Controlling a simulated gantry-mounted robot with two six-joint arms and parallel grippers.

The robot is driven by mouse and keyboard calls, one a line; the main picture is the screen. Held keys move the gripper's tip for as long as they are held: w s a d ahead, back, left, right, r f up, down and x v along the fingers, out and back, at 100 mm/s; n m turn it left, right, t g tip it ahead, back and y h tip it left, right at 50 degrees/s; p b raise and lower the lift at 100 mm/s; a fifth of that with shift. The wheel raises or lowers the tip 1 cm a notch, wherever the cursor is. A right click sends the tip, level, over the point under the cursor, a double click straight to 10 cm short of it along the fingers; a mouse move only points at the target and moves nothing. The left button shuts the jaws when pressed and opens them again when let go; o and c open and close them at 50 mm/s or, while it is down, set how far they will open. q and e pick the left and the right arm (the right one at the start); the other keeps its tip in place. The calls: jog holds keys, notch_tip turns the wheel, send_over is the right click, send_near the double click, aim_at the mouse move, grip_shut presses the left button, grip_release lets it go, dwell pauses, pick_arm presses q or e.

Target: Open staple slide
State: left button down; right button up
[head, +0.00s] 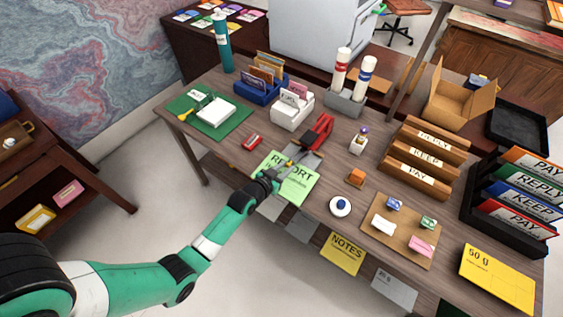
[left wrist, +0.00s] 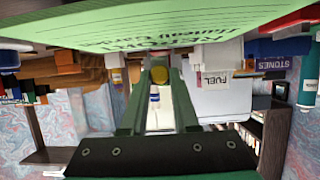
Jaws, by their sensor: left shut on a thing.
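A red stapler (head: 319,131) with a grey metal lower part (head: 308,158) sits at the back right edge of the green report sheet (head: 292,190). My left gripper (head: 286,166) reaches in low over the sheet, on the near left side of the stapler. It is shut on a small yellow knob, which shows between the fingertips in the left wrist view (left wrist: 159,75). The sheet fills the top of that view. The knob's joint with the stapler and how far the slide is out are too small to tell. My right gripper is not in view.
A small red box (head: 252,142) lies left of the sheet. A white organizer (head: 292,110), a small bottle (head: 358,139), an orange block (head: 356,177) and a round white-and-blue item (head: 340,206) stand around the stapler. The desk (head: 310,213) is bare just right of the sheet.

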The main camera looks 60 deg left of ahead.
pick_arm(q)
jog(key=c, duration=0.7)
grip_release()
jog(key=shift+o, duration=0.2)
jog(key=p+v, duration=0.4)
jog(key=v, duration=0.7)
jog(key=shift+s, duration=0.3)
jog(key=shift+d, duration=0.15)
